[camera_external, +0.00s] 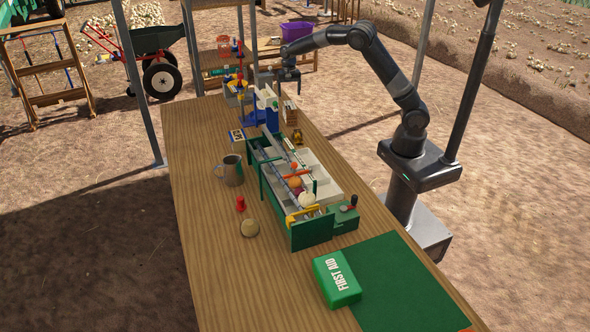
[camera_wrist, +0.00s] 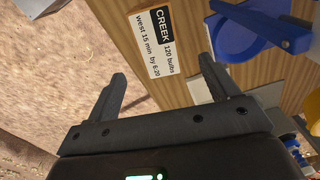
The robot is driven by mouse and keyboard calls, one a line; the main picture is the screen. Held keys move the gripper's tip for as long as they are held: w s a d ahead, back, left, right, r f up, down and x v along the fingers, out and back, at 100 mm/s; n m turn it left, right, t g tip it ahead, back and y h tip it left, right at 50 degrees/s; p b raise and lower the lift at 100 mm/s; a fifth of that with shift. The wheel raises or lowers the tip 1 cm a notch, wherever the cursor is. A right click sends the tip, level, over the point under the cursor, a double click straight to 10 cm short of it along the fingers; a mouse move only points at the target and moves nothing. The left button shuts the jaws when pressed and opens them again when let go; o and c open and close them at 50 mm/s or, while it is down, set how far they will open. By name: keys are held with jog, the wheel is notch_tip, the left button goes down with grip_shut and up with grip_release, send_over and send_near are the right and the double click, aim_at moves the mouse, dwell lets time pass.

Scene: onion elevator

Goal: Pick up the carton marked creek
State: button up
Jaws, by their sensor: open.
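A white label with a black band reading "CREEK", "120 bulbs" and "west 15 min by 6:20" (camera_wrist: 155,42) shows in the wrist view. It lies against a brown wood-grained surface, beyond and between the fingertips. In the external view my gripper (camera_external: 288,77) hangs over the far end of the table, above a small brown slatted stack (camera_external: 290,114). I cannot tell whether that stack bears the label.
A blue stand (camera_wrist: 245,30) is close right of the label. The wooden table (camera_external: 200,190) also holds a green-framed conveyor tray (camera_external: 312,233), a grey mug (camera_external: 231,171) and a green first aid box (camera_external: 337,279). The table's left side is mostly clear.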

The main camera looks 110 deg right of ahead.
aim_at(290, 105)
jog(key=shift+s+d+f, duration=0.1)
jog(key=shift+d+f, duration=0.15)
jog(key=shift+f, duration=0.15)
notch_tip(290, 105, down, 5)
jog(key=shift+f, duration=0.1)
jog(key=shift+a+f, duration=0.2)
jog(key=shift+f, duration=1.1)
jog(key=shift+a+f, duration=0.2)
jog(key=shift+f, duration=1.05)
jog(key=c, duration=1.3)
jog(key=shift+c, duration=0.4)
jog(key=shift+r, duration=0.15)
